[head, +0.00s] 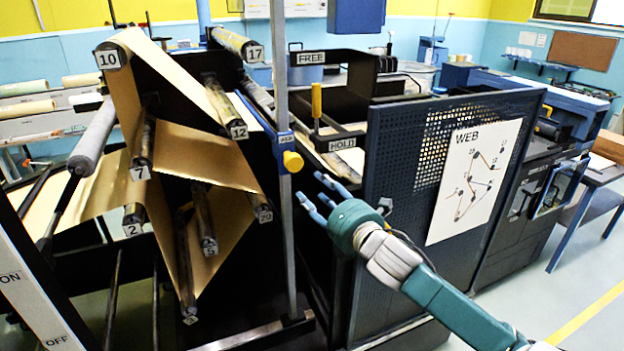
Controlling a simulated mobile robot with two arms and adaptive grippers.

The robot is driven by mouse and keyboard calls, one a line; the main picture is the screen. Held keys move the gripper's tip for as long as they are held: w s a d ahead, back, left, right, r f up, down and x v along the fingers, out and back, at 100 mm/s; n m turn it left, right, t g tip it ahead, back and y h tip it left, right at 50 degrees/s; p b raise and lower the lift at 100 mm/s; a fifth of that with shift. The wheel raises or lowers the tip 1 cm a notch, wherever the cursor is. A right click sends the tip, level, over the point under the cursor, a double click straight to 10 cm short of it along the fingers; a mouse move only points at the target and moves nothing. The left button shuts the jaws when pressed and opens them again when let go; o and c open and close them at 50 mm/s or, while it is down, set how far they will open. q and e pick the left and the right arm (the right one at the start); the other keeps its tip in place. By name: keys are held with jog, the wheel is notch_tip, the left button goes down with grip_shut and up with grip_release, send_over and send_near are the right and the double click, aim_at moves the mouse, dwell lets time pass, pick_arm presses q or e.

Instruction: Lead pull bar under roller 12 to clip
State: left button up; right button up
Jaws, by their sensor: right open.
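Roller 12 (222,104) sticks out of the black frame at upper middle, its numbered end facing me. Brown kraft web (172,75) slopes down from roller 10 (112,57) towards roller 12. I cannot make out the pull bar. A blue clamp with a yellow knob (292,161) sits on the upright grey post right of roller 12; I cannot tell whether it is the clip. My right gripper (313,190) is open and empty, fingers pointing left, right of the post and below the HOLD label. It is apart from the web. My left gripper is not in view.
Rollers 7 (143,145), 17 (235,43) and 20 (259,202) stand around the web. A yellow-handled lever (316,101) is between the FREE and HOLD labels. A perforated dark panel with a WEB diagram (474,180) stands behind my right arm.

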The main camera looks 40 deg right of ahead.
aim_at(302, 165)
jog(key=shift+n+t+y, duration=0.3)
jog(key=shift+n, duration=0.4)
jog(key=w+r, duration=0.1)
jog(key=w, duration=0.2)
jog(key=w+r, duration=0.1)
jog(key=w, duration=0.3)
jog(key=w+r+b, duration=0.1)
jog(key=w, duration=0.2)
jog(key=shift+w+d+r, duration=0.1)
jog(key=shift+w+d, duration=0.1)
jog(key=shift+w, duration=0.1)
grip_shut()
jog(key=shift+s+d+f, duration=0.2)
jog(key=shift+d, duration=0.55)
jog(key=shift+d, duration=0.1)
